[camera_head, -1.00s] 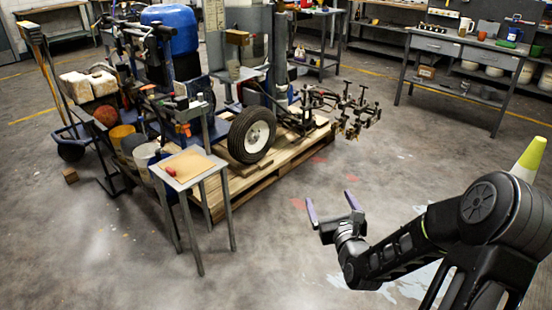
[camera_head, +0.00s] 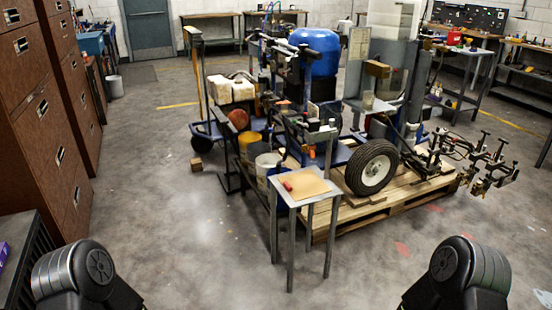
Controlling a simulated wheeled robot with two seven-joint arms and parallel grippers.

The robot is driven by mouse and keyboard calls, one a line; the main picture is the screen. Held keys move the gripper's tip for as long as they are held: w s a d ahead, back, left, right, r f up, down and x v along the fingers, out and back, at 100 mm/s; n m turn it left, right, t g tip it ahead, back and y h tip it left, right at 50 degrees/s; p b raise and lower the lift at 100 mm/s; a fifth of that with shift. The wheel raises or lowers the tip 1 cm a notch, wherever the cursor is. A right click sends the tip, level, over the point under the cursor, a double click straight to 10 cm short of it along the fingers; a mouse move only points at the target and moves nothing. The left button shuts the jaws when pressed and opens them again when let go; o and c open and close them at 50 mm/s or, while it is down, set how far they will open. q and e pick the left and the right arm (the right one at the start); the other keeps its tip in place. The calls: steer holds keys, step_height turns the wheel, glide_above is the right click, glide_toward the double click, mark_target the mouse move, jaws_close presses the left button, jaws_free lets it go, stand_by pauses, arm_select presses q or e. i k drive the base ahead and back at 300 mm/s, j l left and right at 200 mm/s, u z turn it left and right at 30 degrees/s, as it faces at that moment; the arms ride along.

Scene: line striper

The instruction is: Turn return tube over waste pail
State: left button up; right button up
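The line striper (camera_head: 335,120) stands on a wooden pallet (camera_head: 400,207) in the middle of the view, with a blue tank (camera_head: 316,52) on top and a black tire (camera_head: 371,168) at its front. Several pails stand at its left side, among them a yellow one (camera_head: 250,147) and a pale one (camera_head: 268,165). I cannot tell which is the waste pail. The return tube cannot be made out among the hoses and parts. Only upper parts of my two arms show at the bottom left and bottom right corners. Both grippers are out of view.
A small metal stand (camera_head: 305,187) with a tan top and a small red item (camera_head: 287,185) is in front of the pails. Brown cabinets (camera_head: 30,110) line the left. A cart with white jugs (camera_head: 232,88) stands behind.

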mark_target(270, 130)
steer(key=u, duration=0.7)
steer(key=i, duration=4.8)
steer(key=z, duration=0.9)
steer(key=j+z, duration=0.1)
steer(key=z, duration=1.75)
steer(key=k+z, duration=0.1)
steer(key=z, duration=0.35)
